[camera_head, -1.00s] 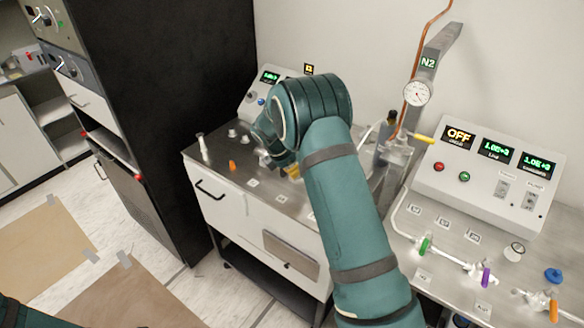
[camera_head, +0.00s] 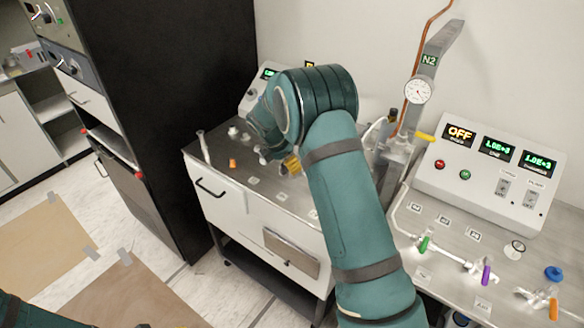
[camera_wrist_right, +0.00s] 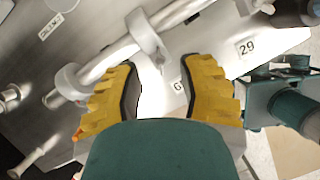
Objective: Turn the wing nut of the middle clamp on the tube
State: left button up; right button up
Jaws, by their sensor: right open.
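In the right wrist view a grey metal tube (camera_wrist_right: 112,58) runs diagonally across the upper left. A pale ring-shaped clamp (camera_wrist_right: 148,36) sits around it near the picture's centre. A second clamp (camera_wrist_right: 70,82) sits lower left; which part is a wing nut is unclear. My right gripper (camera_wrist_right: 160,88) is open and empty, its yellow fingers apart just below the central clamp, with no clear contact. In the head view a yellow finger of the right gripper (camera_head: 291,164) shows over the cart; my arm hides most of the tube. The left gripper is not recognisable.
The steel cart top (camera_head: 273,193) bears small labels and an orange piece (camera_head: 232,163). A black cabinet (camera_head: 165,100) stands left. A control box (camera_head: 482,172) reading OFF and a bench with coloured valve handles (camera_head: 486,275) stand right. A gauge (camera_head: 417,91) hangs behind.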

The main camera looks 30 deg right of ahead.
jog(key=v, duration=0.9)
jog(key=shift+a+r, duration=0.1)
